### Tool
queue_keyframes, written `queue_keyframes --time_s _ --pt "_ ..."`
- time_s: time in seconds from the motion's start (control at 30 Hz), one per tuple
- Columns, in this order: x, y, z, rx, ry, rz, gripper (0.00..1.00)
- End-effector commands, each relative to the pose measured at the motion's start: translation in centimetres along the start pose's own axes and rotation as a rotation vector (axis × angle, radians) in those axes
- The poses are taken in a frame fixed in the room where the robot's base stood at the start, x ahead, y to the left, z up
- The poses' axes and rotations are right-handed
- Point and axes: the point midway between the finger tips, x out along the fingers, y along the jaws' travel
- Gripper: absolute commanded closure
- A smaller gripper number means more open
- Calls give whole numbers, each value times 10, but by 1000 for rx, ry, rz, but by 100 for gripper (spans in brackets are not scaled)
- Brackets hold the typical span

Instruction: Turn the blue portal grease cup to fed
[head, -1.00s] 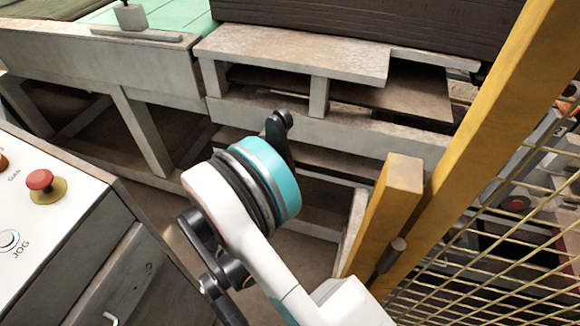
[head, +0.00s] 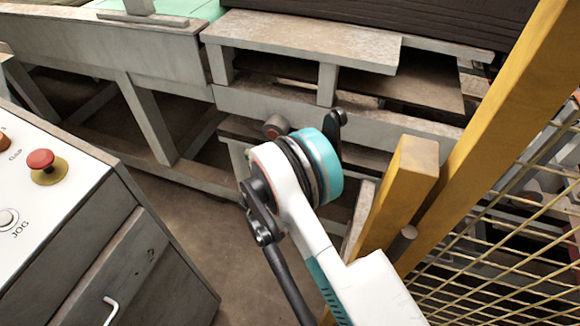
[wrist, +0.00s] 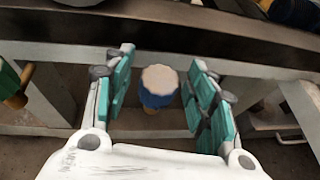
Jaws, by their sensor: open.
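The blue grease cup (wrist: 160,98), with a pale scalloped top and a brass-coloured stub below, shows in the wrist view. It appears between the two teal-padded fingers of my gripper (wrist: 161,62), which is open. A gap shows on each side of the cup, and I see no contact. I cannot tell how far the cup sits in depth between the fingers, nor read any fed mark. In the head view I cannot make out the blue cup or the gripper's fingers; my white and teal arm covers part of the frame there.
A green part with a brass end (wrist: 17,99) lies at the wrist view's left edge. In the head view, a control panel (head: 75,190) stands left, a yellow post (head: 490,130) and wire mesh (head: 510,250) right, and a grey conveyor frame (head: 270,105) behind. Floor shows between panel and arm.

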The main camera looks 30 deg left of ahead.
Motion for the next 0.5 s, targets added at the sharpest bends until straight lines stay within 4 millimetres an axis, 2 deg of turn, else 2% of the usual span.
queue_keyframes --time_s 0.27,0.43,0.47,0.5 --pt "1 0 0 0 0 1 49" --pt "1 0 0 0 0 1 87" --pt "1 0 0 0 0 1 94" --pt "1 0 0 0 0 1 94"
